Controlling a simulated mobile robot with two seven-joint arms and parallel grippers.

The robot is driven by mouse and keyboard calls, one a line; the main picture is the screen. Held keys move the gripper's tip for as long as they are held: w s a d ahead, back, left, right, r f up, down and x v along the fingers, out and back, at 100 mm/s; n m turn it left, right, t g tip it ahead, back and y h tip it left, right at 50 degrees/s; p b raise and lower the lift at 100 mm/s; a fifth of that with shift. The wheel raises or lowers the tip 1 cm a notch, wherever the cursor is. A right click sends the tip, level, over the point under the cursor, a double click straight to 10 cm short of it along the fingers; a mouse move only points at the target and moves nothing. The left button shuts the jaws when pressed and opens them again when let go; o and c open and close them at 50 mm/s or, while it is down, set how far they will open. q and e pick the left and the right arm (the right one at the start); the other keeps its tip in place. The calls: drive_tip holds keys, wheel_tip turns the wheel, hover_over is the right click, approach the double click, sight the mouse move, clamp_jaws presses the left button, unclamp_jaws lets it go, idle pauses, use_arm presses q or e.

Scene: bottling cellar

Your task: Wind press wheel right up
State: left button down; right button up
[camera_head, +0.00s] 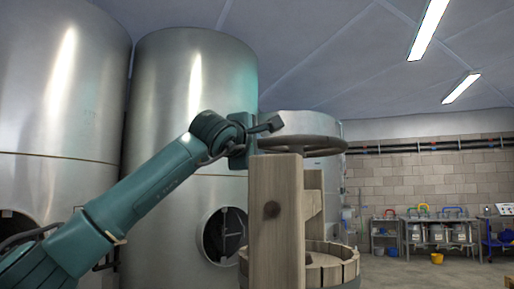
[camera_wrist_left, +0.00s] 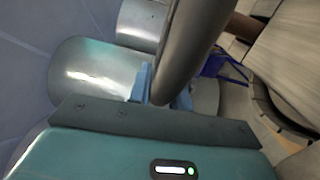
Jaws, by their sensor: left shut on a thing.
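The press wheel (camera_head: 325,142) is a dark round hand wheel lying flat on top of the wooden press frame (camera_head: 277,215). My left gripper (camera_head: 254,142) comes in from the left at the wheel's left edge, level with its rim. In the left wrist view the wheel's thick grey rim (camera_wrist_left: 185,50) runs between the light blue fingers (camera_wrist_left: 160,88), and the gripper is shut on it. The fingers are mostly hidden behind the rim. The wheel's spindle is largely hidden by the wooden post. My right gripper is not in view.
A slatted wooden press basket (camera_head: 345,272) stands low behind the post. Large steel tanks (camera_head: 185,90) fill the left and back. Metal tables (camera_head: 440,235) with containers stand along the far right wall, with a small yellow bucket (camera_head: 437,258) on the floor. Open floor lies at the right.

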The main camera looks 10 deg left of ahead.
use_arm(q)
drive_tip(key=shift+w+d+f, duration=0.1)
drive_tip(key=shift+f, duration=0.15)
drive_tip(key=c, duration=1.3)
unclamp_jaws()
drive_tip(key=shift+r, duration=0.15)
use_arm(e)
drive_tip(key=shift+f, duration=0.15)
use_arm(q)
drive_tip(key=shift+s+b, duration=0.3)
drive_tip(key=shift+s, duration=0.25)
drive_tip(key=b+v, duration=0.4)
drive_tip(key=v, duration=0.8)
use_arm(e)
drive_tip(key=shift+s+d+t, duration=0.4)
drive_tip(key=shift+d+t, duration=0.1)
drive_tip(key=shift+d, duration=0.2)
use_arm(q)
drive_tip(key=shift+s, duration=0.1)
